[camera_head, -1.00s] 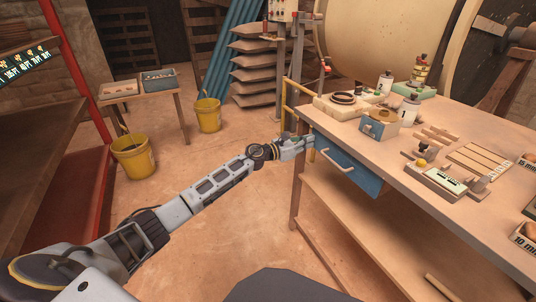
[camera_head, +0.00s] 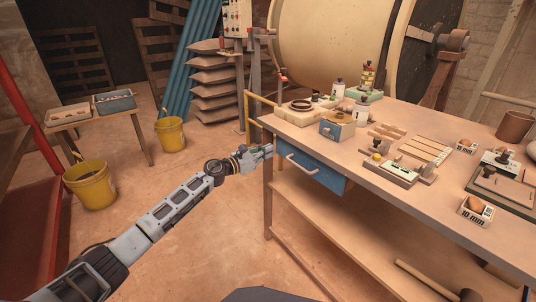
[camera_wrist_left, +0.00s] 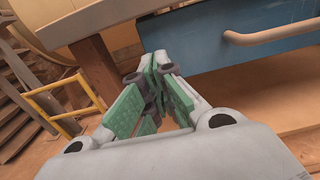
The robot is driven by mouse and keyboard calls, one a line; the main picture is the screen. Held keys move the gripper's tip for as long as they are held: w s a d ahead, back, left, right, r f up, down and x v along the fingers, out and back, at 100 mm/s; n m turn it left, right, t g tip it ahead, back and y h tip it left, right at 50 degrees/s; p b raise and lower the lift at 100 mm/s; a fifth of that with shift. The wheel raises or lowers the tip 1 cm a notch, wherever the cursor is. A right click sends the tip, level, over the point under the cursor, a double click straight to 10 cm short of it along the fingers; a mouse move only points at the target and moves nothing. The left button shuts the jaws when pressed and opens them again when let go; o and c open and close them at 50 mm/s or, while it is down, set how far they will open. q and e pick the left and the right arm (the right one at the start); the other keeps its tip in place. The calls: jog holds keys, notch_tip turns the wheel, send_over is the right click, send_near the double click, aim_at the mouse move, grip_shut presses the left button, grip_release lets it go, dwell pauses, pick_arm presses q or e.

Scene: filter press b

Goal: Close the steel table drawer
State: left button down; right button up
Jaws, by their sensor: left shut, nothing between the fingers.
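The steel table's drawer (camera_head: 326,176) has a blue front and a pale bar handle (camera_head: 302,166). It sits under the table top at the left end and seems to stand out slightly; how far is hard to tell. In the left wrist view the blue front (camera_wrist_left: 220,70) and the handle (camera_wrist_left: 262,37) are on the right. My left gripper (camera_head: 270,150) is shut and empty at the drawer's left end, left of the handle. In the wrist view its green-padded fingers (camera_wrist_left: 156,80) are in front of the drawer's left edge; contact is unclear. My right gripper is out of view.
The table top (camera_head: 400,190) carries a small blue-fronted box (camera_head: 337,127), bottles and trays. A table leg (camera_head: 268,190) and yellow rail (camera_wrist_left: 55,100) are close to my gripper. A lower shelf (camera_head: 340,235) lies below the drawer.

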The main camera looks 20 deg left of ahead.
pick_arm(q)
jog(key=p+v, duration=0.2)
jog(key=v, duration=0.9)
dwell(0.6)
jog(key=shift+a, duration=0.1)
dwell(0.4)
